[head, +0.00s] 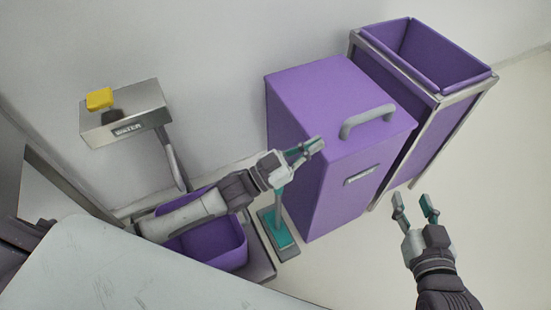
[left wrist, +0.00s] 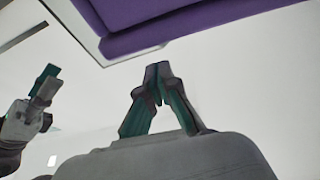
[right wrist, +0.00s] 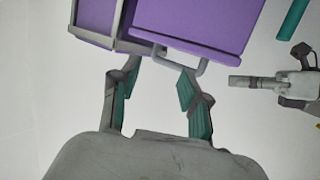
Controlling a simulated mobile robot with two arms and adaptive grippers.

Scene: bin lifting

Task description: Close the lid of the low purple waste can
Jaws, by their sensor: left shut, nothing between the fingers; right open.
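A purple waste can (head: 310,180) with a flat top, a grey bar handle (head: 367,120) and a small front plate stands in the middle of the head view. The top looks level; I cannot make out a lid seam. It also shows in the right wrist view (right wrist: 205,25). A smaller, open purple bin (head: 228,245) sits low at left, partly hidden by my left arm. My left gripper (head: 312,146) is shut and empty, overlapping the can's face near its top; contact is unclear. My right gripper (head: 415,203) is open and empty, right of the can, over the floor.
A taller open purple bin in a metal frame (head: 440,98) stands behind, right of the can. A metal box marked WATER (head: 125,118) with a yellow knob is at left. A teal-based stand (head: 278,232) is by the can. A pale worktop (head: 110,270) fills the lower left. Floor is clear at right.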

